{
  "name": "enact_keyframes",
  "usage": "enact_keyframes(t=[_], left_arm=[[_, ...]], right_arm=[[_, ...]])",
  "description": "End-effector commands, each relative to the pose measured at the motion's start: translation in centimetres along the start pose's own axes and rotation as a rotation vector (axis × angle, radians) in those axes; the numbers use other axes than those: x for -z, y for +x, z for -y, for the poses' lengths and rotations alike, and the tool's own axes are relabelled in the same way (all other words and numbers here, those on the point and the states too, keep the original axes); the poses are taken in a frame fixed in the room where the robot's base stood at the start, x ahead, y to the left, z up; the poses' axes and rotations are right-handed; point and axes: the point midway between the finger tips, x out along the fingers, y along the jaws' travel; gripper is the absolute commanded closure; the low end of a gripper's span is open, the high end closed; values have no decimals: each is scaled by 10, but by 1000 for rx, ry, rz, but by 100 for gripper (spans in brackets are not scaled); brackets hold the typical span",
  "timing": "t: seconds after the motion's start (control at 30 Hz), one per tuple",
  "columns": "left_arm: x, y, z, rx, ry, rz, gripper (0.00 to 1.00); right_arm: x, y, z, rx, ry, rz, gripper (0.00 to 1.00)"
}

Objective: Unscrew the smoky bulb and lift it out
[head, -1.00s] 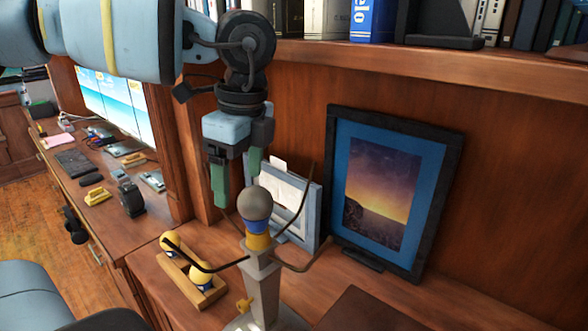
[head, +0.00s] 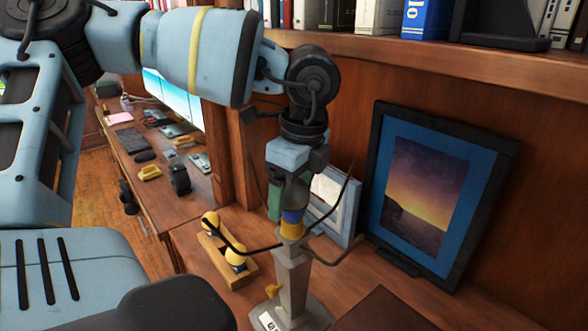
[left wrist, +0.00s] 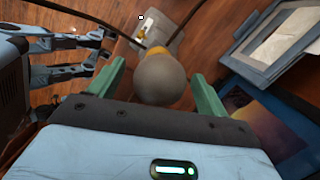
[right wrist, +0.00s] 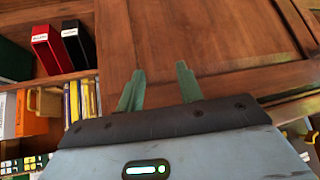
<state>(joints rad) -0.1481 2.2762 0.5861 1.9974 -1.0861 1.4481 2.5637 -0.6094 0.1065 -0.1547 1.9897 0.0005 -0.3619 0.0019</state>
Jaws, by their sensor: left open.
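The smoky grey bulb (head: 297,192) sits upright in the yellow socket (head: 291,230) on top of a grey lamp stand (head: 292,282) with curved dark arms. It shows large in the left wrist view (left wrist: 160,82). My left gripper (head: 289,205) is above the lamp, pointing down, with its green fingers on either side of the bulb. In the left wrist view the open fingers (left wrist: 157,92) have visible gaps to the bulb. The gripper partly hides the bulb in the head view. My right gripper (right wrist: 158,88) is open and empty, facing a wood cabinet panel.
A small grey frame (head: 335,205) and a large framed sunset picture (head: 428,195) stand behind and right. A bookshelf (head: 450,55) runs above. Books (right wrist: 85,100) show in the right wrist view.

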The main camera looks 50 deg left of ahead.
Motion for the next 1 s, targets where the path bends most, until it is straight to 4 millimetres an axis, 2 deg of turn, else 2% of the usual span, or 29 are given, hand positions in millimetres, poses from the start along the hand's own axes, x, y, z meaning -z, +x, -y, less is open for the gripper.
enact_keyframes(t=[0.2,0.53,0.57,0.83,1.0], left_arm=[[0,19,0,0,-1,0,23],[0,23,0,1,0,0,23],[0,23,0,1,0,0,24],[0,23,0,1,0,0,59],[0,23,0,1,-2,1,61]], right_arm=[[7,0,-2,-2,-7,-13,64],[7,0,-4,-2,-11,-14,64],[7,0,-4,-2,-11,-14,64],[7,0,-4,-3,-11,-14,64],[7,0,-4,-3,-10,-13,64]])
